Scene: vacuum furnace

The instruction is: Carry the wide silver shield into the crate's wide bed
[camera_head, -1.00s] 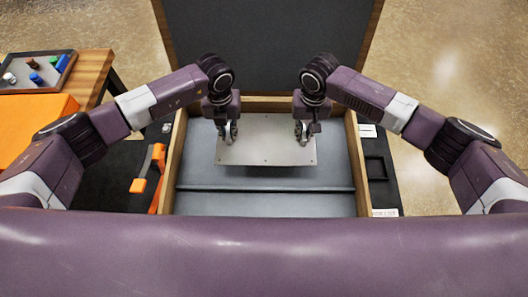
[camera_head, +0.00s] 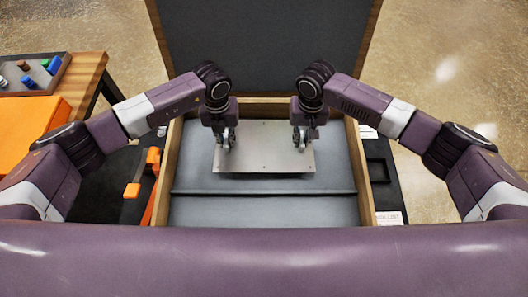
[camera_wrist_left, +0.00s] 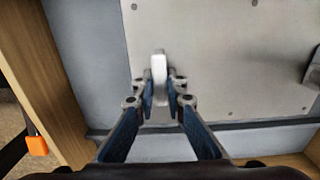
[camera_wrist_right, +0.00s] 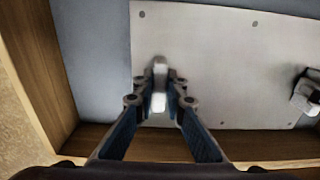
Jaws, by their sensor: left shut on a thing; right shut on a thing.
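The wide silver shield (camera_head: 264,150) is a flat grey plate with small holes near its edges. It lies level inside the wooden crate (camera_head: 174,150), over the larger grey bed (camera_head: 335,165) behind the dividing groove. I cannot tell whether it rests on the bed or hangs just above. My left gripper (camera_head: 228,145) is shut on a pale upright tab (camera_wrist_left: 158,68) near the shield's left end. My right gripper (camera_head: 300,145) is shut on a matching tab (camera_wrist_right: 160,72) near its right end. The tabs are partly hidden by the fingers.
The crate's dark-lined lid (camera_head: 265,45) stands open behind. A narrower grey bed (camera_head: 264,210) lies in front of the groove. Left are orange latch-like parts (camera_head: 132,190), an orange box (camera_head: 30,122) and a tray of small coloured items (camera_head: 35,75). A label (camera_head: 390,218) lies right.

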